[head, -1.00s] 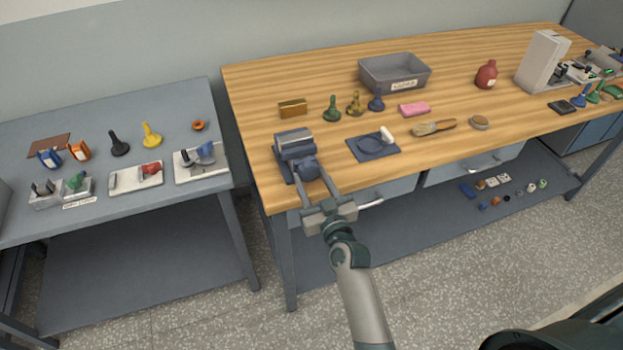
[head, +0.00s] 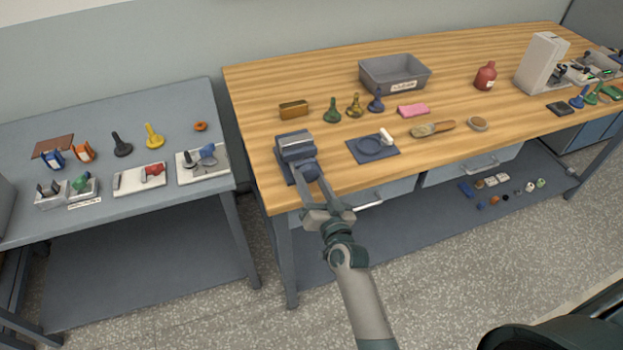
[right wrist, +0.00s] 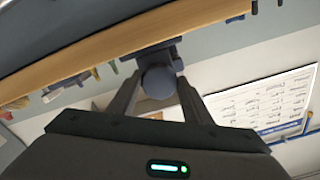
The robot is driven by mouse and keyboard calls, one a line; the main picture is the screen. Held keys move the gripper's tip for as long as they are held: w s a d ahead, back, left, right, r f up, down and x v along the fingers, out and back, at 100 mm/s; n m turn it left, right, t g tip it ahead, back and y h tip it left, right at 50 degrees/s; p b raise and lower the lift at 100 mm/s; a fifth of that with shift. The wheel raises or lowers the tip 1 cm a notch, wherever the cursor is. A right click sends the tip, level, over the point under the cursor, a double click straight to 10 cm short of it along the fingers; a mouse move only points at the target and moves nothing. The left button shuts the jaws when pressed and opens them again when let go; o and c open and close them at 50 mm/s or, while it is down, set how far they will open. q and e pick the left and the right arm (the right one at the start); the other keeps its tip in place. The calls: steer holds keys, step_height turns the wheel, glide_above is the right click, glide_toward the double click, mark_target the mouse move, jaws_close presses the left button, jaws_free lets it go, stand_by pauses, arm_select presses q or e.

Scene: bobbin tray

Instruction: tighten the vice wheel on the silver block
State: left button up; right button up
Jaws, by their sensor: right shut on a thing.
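The blue-grey vice (head: 287,158) stands at the front left corner of the wooden bench. The silver block (head: 296,144) sits at the top of the vice, between its jaws as far as I can see. The round vice wheel (right wrist: 159,82) faces the bench's front edge; in the head view (head: 308,171) it is partly covered by my gripper. My right gripper (head: 314,182) reaches it from the front and is shut on the wheel, one finger on each side, as the right wrist view (right wrist: 158,90) also shows. My left gripper is not in view.
On the wooden bench (head: 245,108) stand a brass-coloured block (head: 293,109), several stamp-like handled pieces, a grey tray (head: 394,72), a blue mat (head: 373,148) and a brush (head: 432,128). A grey side table (head: 100,215) stands left, across a gap.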

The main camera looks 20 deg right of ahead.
steer(key=shift+m, duration=0.6)
steer(key=o, duration=1.1)
steer(key=shift+c, duration=0.2)
steer(key=shift+s, duration=0.1)
steer(key=shift+s+f, duration=0.1)
steer(key=shift+s, duration=0.55)
steer(key=s+b, duration=0.4)
steer(key=s, duration=1.2)
steer(key=shift+d, duration=0.3)
